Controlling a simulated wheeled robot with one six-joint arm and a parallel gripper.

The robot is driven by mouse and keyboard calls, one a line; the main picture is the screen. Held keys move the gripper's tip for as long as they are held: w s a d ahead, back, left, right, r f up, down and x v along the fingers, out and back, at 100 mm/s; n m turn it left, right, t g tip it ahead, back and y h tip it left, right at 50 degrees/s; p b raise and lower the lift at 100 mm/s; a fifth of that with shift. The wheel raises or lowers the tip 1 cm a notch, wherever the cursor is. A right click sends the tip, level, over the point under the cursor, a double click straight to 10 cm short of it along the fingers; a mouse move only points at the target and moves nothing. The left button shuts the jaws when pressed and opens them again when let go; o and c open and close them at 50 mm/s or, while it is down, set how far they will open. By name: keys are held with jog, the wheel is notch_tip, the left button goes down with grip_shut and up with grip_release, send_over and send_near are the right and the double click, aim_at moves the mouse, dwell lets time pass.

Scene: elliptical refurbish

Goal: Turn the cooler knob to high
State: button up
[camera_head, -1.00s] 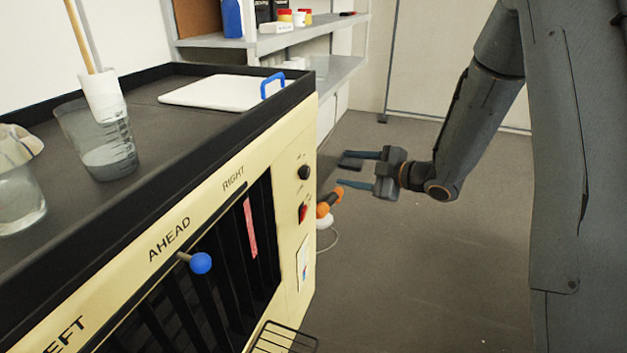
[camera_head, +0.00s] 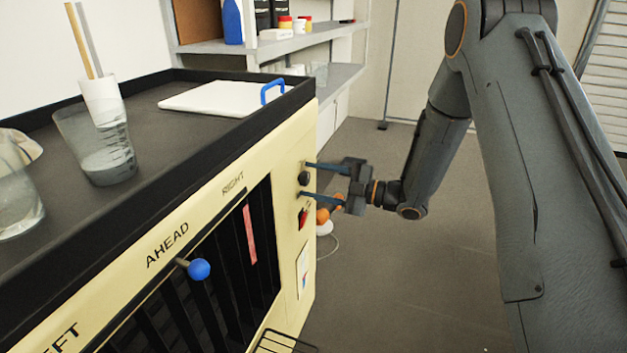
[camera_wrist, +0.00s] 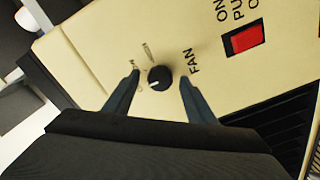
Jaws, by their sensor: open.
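The cooler (camera_head: 283,150) is a cream box with a black top and a dark front grille. Its round black knob (camera_head: 304,178) sits on the front panel near the right edge, above a red switch (camera_head: 303,218). My gripper (camera_head: 309,180) is open, with one finger above the knob and one below it. In the wrist view the knob (camera_wrist: 160,78) shows between the two fingertips (camera_wrist: 159,76), with no visible contact. The knob has a white pointer mark, and the word FAN is printed beside it. The other labels around it are too small to read.
A blue-tipped lever (camera_head: 199,269) sticks out from the grille. An orange object (camera_head: 325,212) is behind my gripper. Floor to the right is open.

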jog(key=shift+a, duration=0.15)
jog(key=shift+c, duration=0.4)
jog(key=c, duration=1)
jog(key=shift+o, duration=0.2)
